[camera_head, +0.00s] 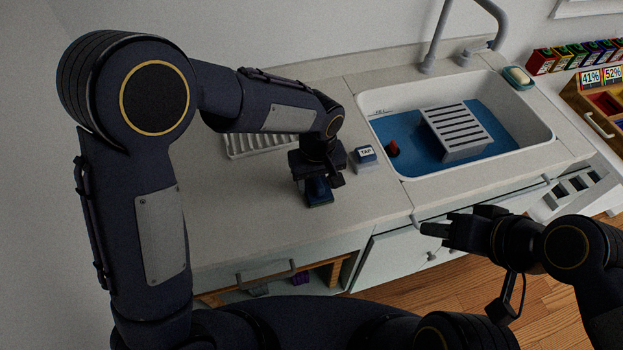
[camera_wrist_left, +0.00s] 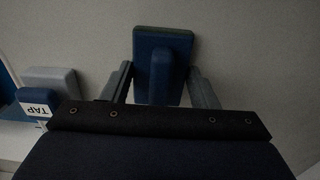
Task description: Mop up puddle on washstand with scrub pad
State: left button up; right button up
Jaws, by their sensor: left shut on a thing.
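The scrub pad (camera_head: 319,192) is a dark blue block over the left part of the washstand top (camera_head: 250,215). In the left wrist view the pad (camera_wrist_left: 178,42) shows a raised blue grip and a dark green edge. My left gripper (camera_head: 318,178) points down and is shut on the pad. I cannot tell whether the pad touches the counter. No puddle can be made out on the counter; my left arm hides part of it. My right gripper (camera_head: 440,230) is in front of the cabinet, away from the pad; its jaw opening is unclear.
A block labelled TAP (camera_head: 364,154) stands just right of the pad. Further right is a white sink (camera_head: 545,135) with blue water, a slatted grey rack (camera_head: 458,130) and a red item (camera_head: 393,148). A ribbed tray (camera_head: 240,146) lies behind my left arm. The counter's front left is clear.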

pick_arm(q)
jog(key=shift+d, duration=0.15)
jog(key=shift+d, duration=0.85)
jog(key=shift+a, duration=0.15)
jog(key=shift+a, duration=0.85)
jog(key=shift+a, duration=0.1)
jog(key=shift+a, duration=0.95)
jog(key=shift+d, duration=0.15)
